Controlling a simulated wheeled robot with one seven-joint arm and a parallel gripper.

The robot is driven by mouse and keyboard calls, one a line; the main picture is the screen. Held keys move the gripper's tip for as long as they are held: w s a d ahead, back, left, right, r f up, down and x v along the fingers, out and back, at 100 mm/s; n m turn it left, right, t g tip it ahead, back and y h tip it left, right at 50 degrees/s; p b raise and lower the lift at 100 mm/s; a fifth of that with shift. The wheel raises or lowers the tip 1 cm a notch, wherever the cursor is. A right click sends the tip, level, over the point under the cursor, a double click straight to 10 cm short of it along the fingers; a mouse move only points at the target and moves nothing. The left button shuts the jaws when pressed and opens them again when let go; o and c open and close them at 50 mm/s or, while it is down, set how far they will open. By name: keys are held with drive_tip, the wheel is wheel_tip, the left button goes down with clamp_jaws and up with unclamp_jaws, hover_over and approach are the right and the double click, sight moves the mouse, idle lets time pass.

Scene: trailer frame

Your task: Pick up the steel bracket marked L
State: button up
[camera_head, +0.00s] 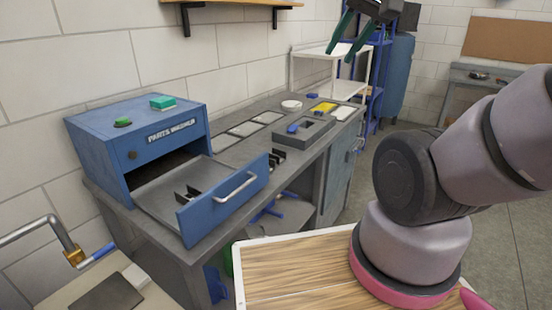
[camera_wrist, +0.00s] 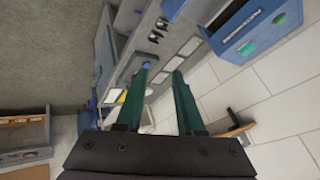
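Small dark upright parts (camera_head: 187,193) stand inside the pulled-out drawer (camera_head: 222,208) of a blue cabinet (camera_head: 125,140). More dark upright parts (camera_head: 277,158) stand on the bench just beyond the drawer's front. They may be brackets; no letter L is legible on any. Dark parts also show in the wrist view (camera_wrist: 157,28), near the top. My gripper (camera_head: 346,50) has two green fingers, spread apart with nothing between them. It is raised above the far end of the bench, away from the dark parts. Its fingers also show in the wrist view (camera_wrist: 162,72).
The grey bench (camera_head: 230,175) runs along the wall. It carries a grey fixture block (camera_head: 303,131), flat panels, a yellow item (camera_head: 323,107) and a white round item (camera_head: 291,106). A wall shelf (camera_head: 235,2) hangs above. A wooden-topped surface (camera_head: 300,270) is in front.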

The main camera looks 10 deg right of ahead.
drive_tip(key=o, duration=0.5)
drive_tip(key=shift+a, duration=0.1)
drive_tip(key=w+a+f+m+g+y, duration=0.2)
drive_tip(key=w+a+f+m+y, duration=0.25)
drive_tip(key=w+f, duration=0.3)
drive_tip(key=w+a+f+m+g+y, duration=0.35)
drive_tip(key=w+f+m+y, duration=0.2)
drive_tip(key=w, duration=0.35)
drive_tip(key=m+t+h, duration=0.3)
drive_tip(key=m+t, duration=0.5)
drive_tip(key=m, duration=0.5)
approach(276, 152)
drive_tip(key=s, duration=0.1)
drive_tip(key=s+r, duration=0.1)
drive_tip(key=s, duration=0.1)
drive_tip(key=shift+s+a+r, duration=0.1)
drive_tip(key=shift+s+r, duration=0.05)
drive_tip(key=shift+r, duration=0.05)
drive_tip(key=x, duration=0.4)
drive_tip(key=shift+a+f, duration=0.1)
drive_tip(key=shift+f, duration=0.15)
drive_tip(key=shift+w+r+x, duration=0.15)
drive_tip(key=shift+r+x, duration=0.05)
drive_tip(key=shift+x, duration=1.45)
drive_tip(key=shift+w+r+x, duration=0.15)
drive_tip(key=shift+x, duration=1.45)
